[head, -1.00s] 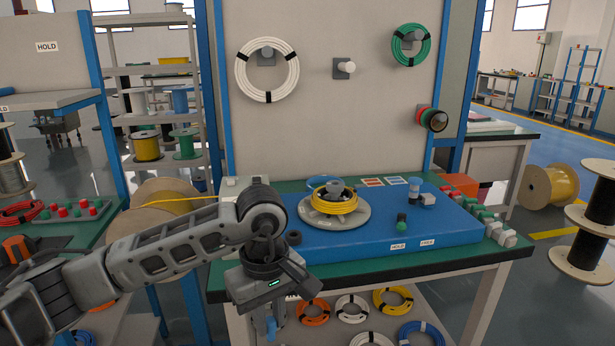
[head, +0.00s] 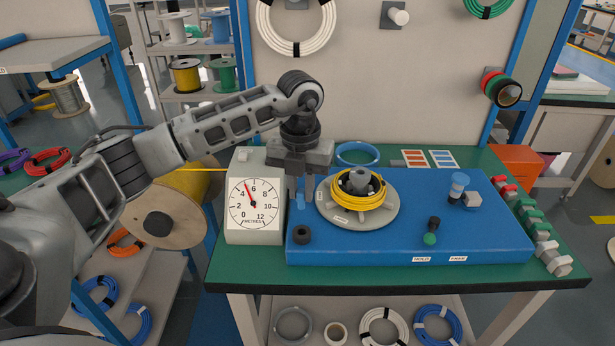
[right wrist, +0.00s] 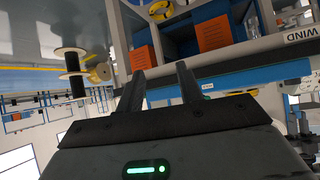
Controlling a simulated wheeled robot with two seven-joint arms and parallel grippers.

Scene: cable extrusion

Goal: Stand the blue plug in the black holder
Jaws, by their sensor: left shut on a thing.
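My left gripper (head: 301,192) points down and is shut on the blue plug (head: 301,202). Only a small part of the plug shows between and below the fingers. The black holder (head: 301,236) is a short dark ring at the front left of the blue platform (head: 370,248). In the head view the plug shows above the holder and apart from it. The plug's exact height is hard to tell. My right gripper (right wrist: 158,82) shows only in the right wrist view; its two fingers are apart with nothing between them.
A grey disc with a yellow cable coil (head: 358,195) sits just right of my left gripper. A white dial meter (head: 254,206) stands close on its left. A green-and-black knob (head: 432,231) and a blue-topped fitting (head: 459,183) are farther right. The platform's front middle is clear.

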